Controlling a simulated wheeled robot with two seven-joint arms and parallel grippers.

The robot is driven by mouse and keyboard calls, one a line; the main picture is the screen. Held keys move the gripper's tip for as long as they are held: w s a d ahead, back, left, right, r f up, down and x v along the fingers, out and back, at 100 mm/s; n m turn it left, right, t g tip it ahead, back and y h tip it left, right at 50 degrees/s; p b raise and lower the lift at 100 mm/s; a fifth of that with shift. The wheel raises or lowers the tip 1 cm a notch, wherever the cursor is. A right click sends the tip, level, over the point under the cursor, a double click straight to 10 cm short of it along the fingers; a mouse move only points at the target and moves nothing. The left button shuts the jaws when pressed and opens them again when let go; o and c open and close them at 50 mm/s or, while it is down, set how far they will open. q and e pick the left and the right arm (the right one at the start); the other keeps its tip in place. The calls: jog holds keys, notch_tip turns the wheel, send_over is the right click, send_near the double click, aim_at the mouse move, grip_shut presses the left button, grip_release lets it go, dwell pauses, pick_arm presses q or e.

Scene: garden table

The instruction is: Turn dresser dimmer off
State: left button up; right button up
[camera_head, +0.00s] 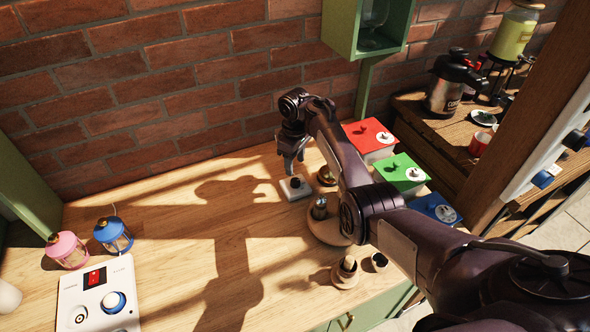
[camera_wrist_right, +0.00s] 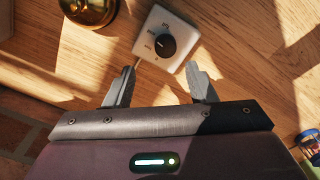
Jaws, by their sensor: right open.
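The dimmer (camera_head: 295,187) is a small white square box with a black round knob, lying on the wooden dresser top (camera_head: 160,215). In the right wrist view the dimmer (camera_wrist_right: 167,40) is ahead of the fingertips, with marks around its knob (camera_wrist_right: 166,45). My right gripper (camera_head: 291,168) is above the dimmer in the head view, pointing down. In the wrist view my right gripper (camera_wrist_right: 162,82) has its two fingers apart with nothing between them. Its fingers do not appear to touch the knob. My left gripper is not in view.
A brass round object (camera_wrist_right: 88,8) stands close beside the dimmer. Red (camera_head: 370,136), green (camera_head: 400,170) and blue (camera_head: 436,208) topped boxes are to the right. Pink (camera_head: 67,250) and blue (camera_head: 114,235) lanterns and a white control panel (camera_head: 99,297) are at left. The middle top is clear.

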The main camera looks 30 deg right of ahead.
aim_at(295, 180)
jog(key=f, duration=0.1)
jog(key=s+f, duration=0.1)
jog(key=f, duration=0.1)
jog(key=shift+s+a+f, duration=0.15)
jog(key=shift+s+a, duration=0.15)
jog(key=shift+w+d+f, duration=0.1)
jog(key=shift+w+f, duration=0.05)
jog(key=shift+f, duration=0.4)
jog(key=shift+w+f, duration=0.1)
jog(key=shift+f, duration=0.45)
jog(key=shift+w+f, duration=0.1)
jog(key=shift+f, duration=0.25)
jog(key=shift+r, duration=0.1)
jog(key=c, duration=1)
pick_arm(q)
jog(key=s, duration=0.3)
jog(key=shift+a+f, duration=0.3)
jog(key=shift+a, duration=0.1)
pick_arm(e)
jog(key=shift+o, duration=0.2)
